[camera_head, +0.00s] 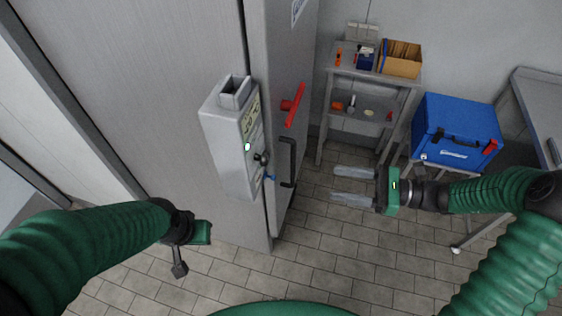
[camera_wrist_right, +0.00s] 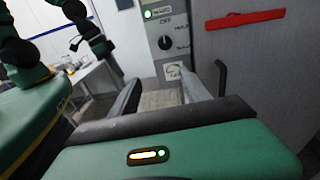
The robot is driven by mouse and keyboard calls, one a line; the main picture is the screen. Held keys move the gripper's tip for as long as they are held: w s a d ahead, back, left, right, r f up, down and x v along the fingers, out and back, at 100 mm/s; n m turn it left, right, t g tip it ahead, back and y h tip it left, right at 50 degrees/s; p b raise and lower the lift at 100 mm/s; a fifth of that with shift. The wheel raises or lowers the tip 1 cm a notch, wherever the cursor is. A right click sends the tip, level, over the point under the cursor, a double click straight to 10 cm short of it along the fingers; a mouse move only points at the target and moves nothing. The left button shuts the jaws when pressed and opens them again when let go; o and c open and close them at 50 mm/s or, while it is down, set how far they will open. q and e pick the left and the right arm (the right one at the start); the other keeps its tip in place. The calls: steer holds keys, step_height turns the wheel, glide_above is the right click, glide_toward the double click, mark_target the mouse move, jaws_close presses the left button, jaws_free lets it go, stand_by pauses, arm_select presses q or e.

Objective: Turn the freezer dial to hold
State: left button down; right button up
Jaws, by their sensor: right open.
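The freezer dial (camera_head: 261,158) is a small black knob on the right-hand face of the grey control box (camera_head: 226,140), which is fixed to the tall grey freezer (camera_head: 150,70). In the right wrist view the dial (camera_wrist_right: 165,42) is larger, with an OFF label above it and other labels to its right; its exact setting is too small to tell. My right gripper (camera_head: 335,185) is open and empty, to the right of the dial and apart from it, its fingers pointing left. My left gripper (camera_head: 201,233) is low at the left, below the box; its fingers cannot be made out.
A black door handle (camera_head: 288,162) and a red lever (camera_head: 294,105) are on the freezer side, near the dial. A small shelf cart (camera_head: 375,88) and a blue case (camera_head: 455,130) stand at the right. The tiled floor (camera_head: 310,240) between is clear.

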steer(key=w+d+r+t, duration=0.1)
steer(key=d, duration=0.1)
steer(key=p, duration=0.2)
glide_toward(267, 160)
steer(key=shift+m, duration=0.4)
steer(key=x, duration=0.4)
steer(key=shift+a, duration=0.4)
steer(key=shift+w+a+f+y+p, duration=0.15)
steer(key=shift+w+a+y+p, duration=0.25)
steer(key=shift+w+a+p, duration=0.35)
steer(key=shift+w+a, duration=0.1)
steer(key=shift+w, duration=0.05)
steer(key=shift+a, duration=1.15)
steer(key=shift+c, duration=0.8)
steer(key=shift+a, duration=0.2)
steer(key=shift+c, duration=2.3)
steer(key=shift+w+d+f, duration=0.1)
steer(key=shift+d, duration=0.5)
jaws_close()
arm_select(q)
steer(key=a+r, duration=0.1)
steer(key=r, duration=0.2)
steer(key=shift+a, duration=0.4)
